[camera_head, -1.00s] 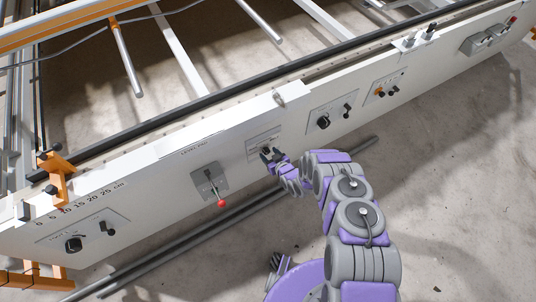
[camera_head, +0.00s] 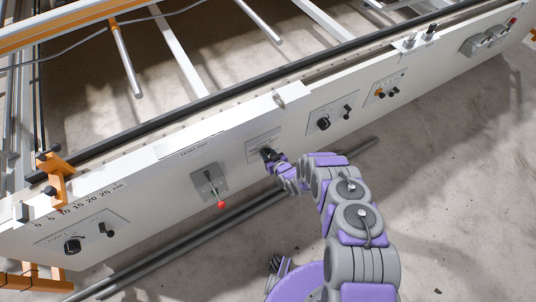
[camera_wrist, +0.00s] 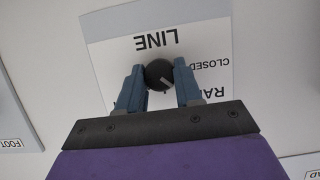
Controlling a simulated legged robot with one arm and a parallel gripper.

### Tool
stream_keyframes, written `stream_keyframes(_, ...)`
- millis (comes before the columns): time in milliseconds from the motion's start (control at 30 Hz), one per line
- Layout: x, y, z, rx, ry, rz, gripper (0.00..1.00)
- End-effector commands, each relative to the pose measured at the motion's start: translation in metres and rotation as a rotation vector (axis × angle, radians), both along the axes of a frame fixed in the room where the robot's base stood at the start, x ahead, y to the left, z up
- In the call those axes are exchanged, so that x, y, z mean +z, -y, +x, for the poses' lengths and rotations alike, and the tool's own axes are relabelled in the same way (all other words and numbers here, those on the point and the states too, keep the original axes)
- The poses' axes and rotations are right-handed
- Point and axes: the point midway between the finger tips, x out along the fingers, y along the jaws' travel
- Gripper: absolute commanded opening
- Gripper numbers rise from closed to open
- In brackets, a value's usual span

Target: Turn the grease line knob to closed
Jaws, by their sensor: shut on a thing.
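The grease line knob (camera_wrist: 159,75) is a round black knob with a light pointer mark, on a white label plate (camera_wrist: 205,45). In the wrist view the plate appears upside down, with "LINE" and "CLOSED" readable. The knob's pointer slants toward the upper right in that view, toward the side where "CLOSED" is printed. My gripper (camera_wrist: 159,84) has one blue finger on each side of the knob and is shut on it. In the head view my gripper (camera_head: 270,155) is at the panel, hiding most of the knob; the plate (camera_head: 262,140) shows above it.
A lever with a red ball (camera_head: 221,205) sticks out left of my gripper. Other black knobs (camera_head: 323,123) and (camera_head: 73,245) sit along the panel. Rods (camera_head: 225,222) lie on the floor below. The floor at right is clear.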

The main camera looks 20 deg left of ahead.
Motion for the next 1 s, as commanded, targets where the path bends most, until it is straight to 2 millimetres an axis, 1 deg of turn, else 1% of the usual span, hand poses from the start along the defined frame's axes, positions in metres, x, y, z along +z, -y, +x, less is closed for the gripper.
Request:
stream_keyframes(33, 0.0001, 0.0001, 0.0002, 0.0, 0.0, 0.0, 0.15)
stream_keyframes(133, 0.0001, 0.0001, 0.0002, 0.0, 0.0, 0.0, 0.06)
stream_keyframes(167, 0.0001, 0.0001, 0.0002, 0.0, 0.0, 0.0, 0.04)
stream_keyframes(367, 0.0001, -0.0002, 0.0, -0.001, 0.013, -0.011, 0.04)
stream_keyframes(567, 0.0, -0.001, -0.0007, 0.0, 0.074, -0.065, 0.04)
stream_keyframes(1000, -0.0016, -0.0035, -0.0026, 0.002, 0.328, -0.279, 0.04)
